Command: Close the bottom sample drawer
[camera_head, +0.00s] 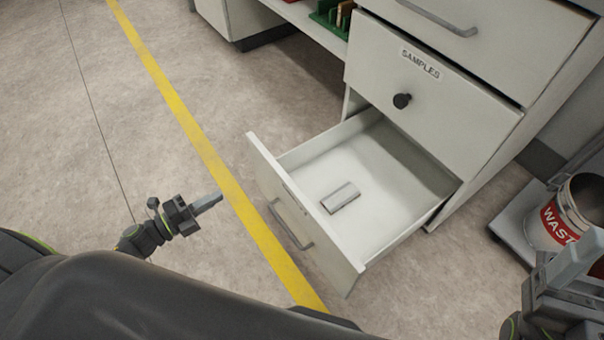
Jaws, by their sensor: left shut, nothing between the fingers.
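The bottom sample drawer (319,244) is pulled well out of the white cabinet (476,189). Its front panel carries a grey bar handle (292,222) and faces the lower left. A small silver block (341,197) lies on the drawer floor. My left gripper (209,203) is shut and empty, left of the drawer front and apart from it, pointing towards it. My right gripper (569,265) shows at the lower right edge, clear of the drawer; its fingers are partly cut off, so its opening is unclear.
A closed drawer labelled "SAMPLES" (432,91) with a black knob sits above. A waste bin (568,213) stands on a grey platform at right. A green rack (332,17) is on a shelf at the top. Floor with a yellow line (183,117) is clear at left.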

